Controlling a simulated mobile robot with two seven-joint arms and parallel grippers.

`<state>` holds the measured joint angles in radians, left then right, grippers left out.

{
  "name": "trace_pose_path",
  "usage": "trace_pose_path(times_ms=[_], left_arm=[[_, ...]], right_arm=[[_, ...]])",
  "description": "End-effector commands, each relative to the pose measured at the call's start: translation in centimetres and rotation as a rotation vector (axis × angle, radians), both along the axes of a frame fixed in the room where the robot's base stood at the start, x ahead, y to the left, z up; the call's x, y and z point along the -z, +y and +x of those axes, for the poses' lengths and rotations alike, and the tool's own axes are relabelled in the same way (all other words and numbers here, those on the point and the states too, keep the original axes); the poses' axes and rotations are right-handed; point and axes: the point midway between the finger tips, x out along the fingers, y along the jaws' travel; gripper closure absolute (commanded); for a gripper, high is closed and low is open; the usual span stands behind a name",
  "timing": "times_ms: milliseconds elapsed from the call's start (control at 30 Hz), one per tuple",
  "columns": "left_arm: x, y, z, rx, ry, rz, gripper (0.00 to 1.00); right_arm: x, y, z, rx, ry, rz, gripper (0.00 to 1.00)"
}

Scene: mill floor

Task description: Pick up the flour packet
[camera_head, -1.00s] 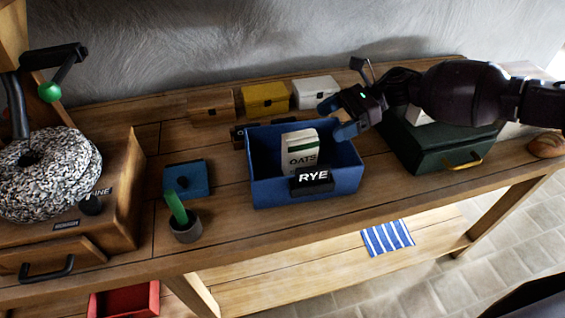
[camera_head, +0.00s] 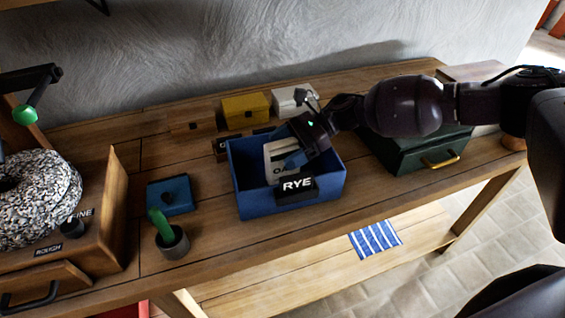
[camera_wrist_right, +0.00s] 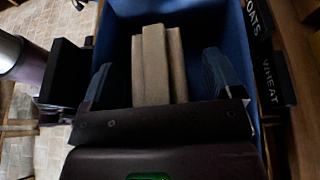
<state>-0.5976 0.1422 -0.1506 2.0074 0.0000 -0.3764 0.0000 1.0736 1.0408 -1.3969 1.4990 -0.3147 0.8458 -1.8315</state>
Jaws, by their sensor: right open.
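My right gripper (camera_head: 291,158) reaches down into the bin at the packet. In the right wrist view its blue fingers (camera_wrist_right: 158,80) stand on either side of the packet, open, with gaps visible on both sides. The gripper hides part of the packet in the head view. My left gripper is not in view.
A dark green box (camera_head: 420,150) with a brass handle stands right of the bin. Yellow (camera_head: 245,108) and white (camera_head: 293,100) boxes stand behind. A blue lidded block (camera_head: 170,193) and a grey pot (camera_head: 172,243) stand left, near the millstone (camera_head: 38,195).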

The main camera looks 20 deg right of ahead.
Motion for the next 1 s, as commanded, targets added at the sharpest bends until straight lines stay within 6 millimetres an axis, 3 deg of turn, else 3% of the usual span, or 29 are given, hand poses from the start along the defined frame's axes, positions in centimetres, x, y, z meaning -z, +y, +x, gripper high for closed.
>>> trace_pose_path(times_ms=[167, 600, 867, 1000], left_arm=[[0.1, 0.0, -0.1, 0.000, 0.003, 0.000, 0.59], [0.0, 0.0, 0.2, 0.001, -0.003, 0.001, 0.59], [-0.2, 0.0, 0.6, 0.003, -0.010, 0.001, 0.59], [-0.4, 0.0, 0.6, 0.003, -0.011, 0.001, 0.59]], right_arm=[[0.0, 0.0, 0.0, 0.000, 0.001, 0.000, 0.15], [0.0, 0.0, 0.0, 0.000, 0.001, 0.001, 0.82], [-0.2, 0.0, 0.0, 0.000, 0.000, 0.002, 0.82], [-1.4, 0.0, 0.1, 0.001, -0.001, 0.003, 0.82]])
